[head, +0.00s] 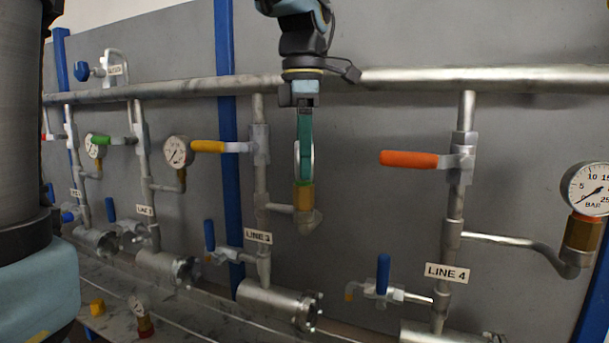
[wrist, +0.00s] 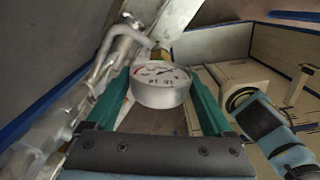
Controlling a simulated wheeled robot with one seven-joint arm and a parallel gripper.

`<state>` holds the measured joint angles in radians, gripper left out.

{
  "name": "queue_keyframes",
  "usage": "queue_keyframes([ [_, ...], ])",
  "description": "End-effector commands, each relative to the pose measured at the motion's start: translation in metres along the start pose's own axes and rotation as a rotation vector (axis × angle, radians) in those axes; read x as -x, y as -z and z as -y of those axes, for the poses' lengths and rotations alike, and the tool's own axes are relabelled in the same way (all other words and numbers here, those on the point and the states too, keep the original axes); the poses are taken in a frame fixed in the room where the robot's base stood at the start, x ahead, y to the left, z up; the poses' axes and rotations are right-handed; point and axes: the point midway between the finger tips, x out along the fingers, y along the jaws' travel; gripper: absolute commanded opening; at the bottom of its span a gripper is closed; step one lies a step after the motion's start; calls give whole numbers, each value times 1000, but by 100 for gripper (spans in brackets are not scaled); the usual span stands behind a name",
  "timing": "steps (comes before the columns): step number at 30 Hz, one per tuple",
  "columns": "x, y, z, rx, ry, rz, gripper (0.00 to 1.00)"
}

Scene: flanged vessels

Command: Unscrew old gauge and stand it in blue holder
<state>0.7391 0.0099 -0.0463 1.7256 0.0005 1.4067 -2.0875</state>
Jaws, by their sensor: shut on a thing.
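My gripper (head: 305,172) points down at the LINE 3 branch, its green fingers shut on the old gauge (head: 297,162). The gauge is seen nearly edge-on in the head view, mostly hidden by a finger. In the wrist view the gauge (wrist: 161,88) shows its white dial between the two fingers (wrist: 160,100). Its brass fitting (head: 304,196) sits upright on the pipe elbow (head: 308,219); no gap shows between them. I cannot make out the blue holder in either view.
A yellow-handled valve (head: 208,146) is left of the gripper, an orange-handled valve (head: 410,159) right. A horizontal pipe (head: 430,80) runs behind my wrist. Another gauge (head: 140,308) stands on the bench at lower left, near a yellow block (head: 97,307). LINE 4 has its own gauge (head: 588,188).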

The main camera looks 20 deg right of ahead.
Motion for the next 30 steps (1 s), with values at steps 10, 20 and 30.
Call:
queue_keyframes([
  [10, 4, 0, -1, 253, -8, 5, 20],
  [20, 2, 0, -1, 250, -3, 2, 100],
  [30, 32, 0, -1, 249, -5, 4, 100],
])
